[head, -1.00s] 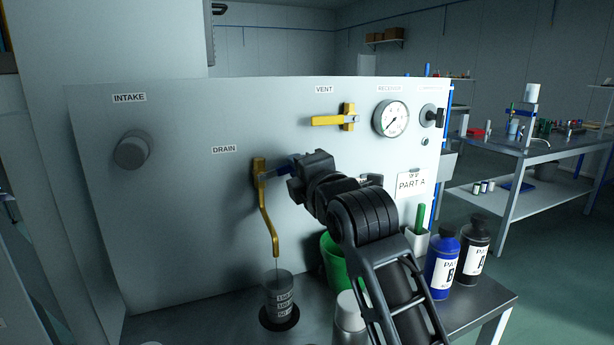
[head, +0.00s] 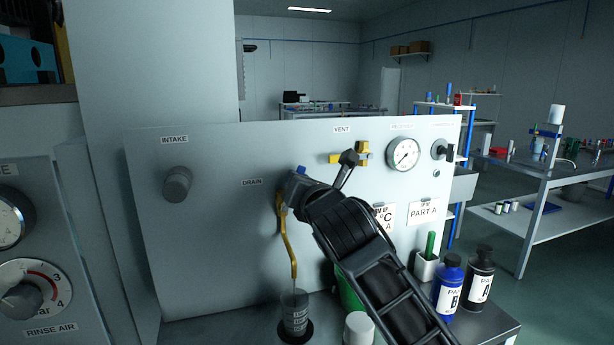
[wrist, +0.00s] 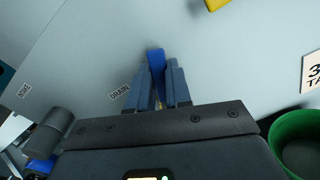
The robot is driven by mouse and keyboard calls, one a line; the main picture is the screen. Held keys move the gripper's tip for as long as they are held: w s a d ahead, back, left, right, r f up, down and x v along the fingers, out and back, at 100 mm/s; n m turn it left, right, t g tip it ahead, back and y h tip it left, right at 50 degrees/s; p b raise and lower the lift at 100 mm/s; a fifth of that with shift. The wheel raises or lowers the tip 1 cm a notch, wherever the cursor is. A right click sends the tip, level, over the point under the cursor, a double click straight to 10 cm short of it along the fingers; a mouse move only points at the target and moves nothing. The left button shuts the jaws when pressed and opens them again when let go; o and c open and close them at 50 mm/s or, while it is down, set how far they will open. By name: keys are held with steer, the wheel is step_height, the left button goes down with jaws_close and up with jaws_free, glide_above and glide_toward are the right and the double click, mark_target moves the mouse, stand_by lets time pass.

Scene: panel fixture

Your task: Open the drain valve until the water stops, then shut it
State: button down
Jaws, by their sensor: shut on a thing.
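The brass drain valve (head: 281,203) is on the panel below the DRAIN label, with its curved spout (head: 289,248) hanging down. A graduated beaker (head: 295,315) stands under the spout tip. A faint thin line seems to run from the tip into the beaker; I cannot tell its flow. My gripper (wrist: 164,85) is shut on the blue valve handle (wrist: 156,62), which shows between its fingers in the wrist view. In the head view a bit of the blue handle (head: 299,171) shows at the gripper's end, and my arm hides part of the valve.
A yellow vent lever (head: 335,159) and a round gauge (head: 403,153) are higher on the panel, right of the drain. A grey intake knob (head: 177,184) is at the left. A green container (wrist: 298,142), a white-capped bottle (head: 358,328) and bottles A and B stand right of the beaker.

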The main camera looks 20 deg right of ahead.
steer(key=a+n+p, duration=0.1)
steer(key=n+p, duration=0.1)
steer(key=n, duration=0.1)
steer(key=shift+a+r, duration=0.35)
steer(key=shift+a, duration=0.05)
steer(key=shift+a+f+n+p, duration=0.1)
steer(key=shift+a+n+p, duration=0.5)
steer(key=shift+n, duration=0.3)
steer(key=c, duration=1)
jaws_free()
steer(key=shift+c, duration=0.2)
steer(key=s+b, duration=0.1)
steer(key=s, duration=0.6)
steer(key=shift+s, duration=0.4)
